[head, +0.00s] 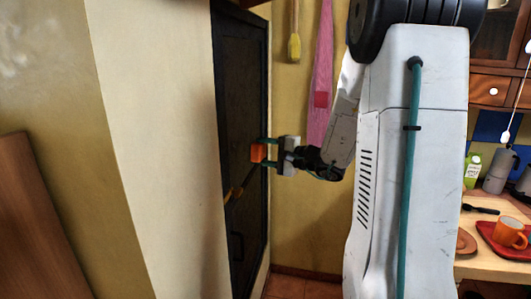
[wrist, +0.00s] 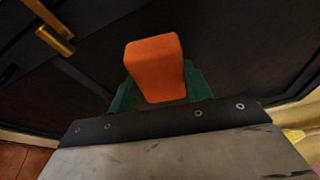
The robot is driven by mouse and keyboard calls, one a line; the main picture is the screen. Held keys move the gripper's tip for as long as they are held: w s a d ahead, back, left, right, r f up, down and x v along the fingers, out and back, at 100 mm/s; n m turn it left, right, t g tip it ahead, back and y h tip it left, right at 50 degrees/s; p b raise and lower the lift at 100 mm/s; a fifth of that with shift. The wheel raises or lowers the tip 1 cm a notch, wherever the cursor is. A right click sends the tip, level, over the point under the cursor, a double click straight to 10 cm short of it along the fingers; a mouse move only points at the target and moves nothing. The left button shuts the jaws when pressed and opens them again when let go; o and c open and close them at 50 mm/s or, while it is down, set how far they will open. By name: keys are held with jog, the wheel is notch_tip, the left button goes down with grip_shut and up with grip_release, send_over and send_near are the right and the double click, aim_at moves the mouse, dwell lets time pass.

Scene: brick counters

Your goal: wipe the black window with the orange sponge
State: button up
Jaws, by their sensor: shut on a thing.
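The orange sponge (head: 258,153) is a small block held at the end of my gripper (head: 268,150). In the wrist view the sponge (wrist: 155,66) sits between the green fingers of my gripper (wrist: 158,85), which is shut on it. The black window (head: 240,110) is a tall dark framed panel set in the wall, and the sponge is in front of its right part in the head view. In the wrist view the dark panel (wrist: 240,50) fills the background. I cannot tell whether the sponge touches the panel.
A brass handle (wrist: 55,30) sticks out of the dark panel at upper left in the wrist view. A pink cloth (head: 319,70) hangs on the wall to the right. A counter (head: 490,265) with an orange mug (head: 509,232) on a red tray stands at far right.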

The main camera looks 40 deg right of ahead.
aim_at(232, 148)
jog(key=shift+w+a, duration=0.8)
jog(key=shift+w, duration=0.2)
jog(key=shift+w+a, duration=0.75)
jog(key=shift+w, duration=0.2)
jog(key=shift+w+a, duration=0.65)
jog(key=shift+w, duration=0.15)
jog(key=shift+w+d, duration=0.55)
jog(key=shift+d, duration=0.25)
jog(key=shift+w+d, duration=0.55)
jog(key=shift+d, duration=0.25)
jog(key=shift+w, duration=0.15)
jog(key=shift+a, duration=0.1)
jog(key=shift+s+a, duration=0.55)
jog(key=shift+a, duration=0.3)
jog(key=shift+s+a, duration=0.55)
jog(key=shift+a, duration=0.3)
jog(key=shift+c, duration=0.3)
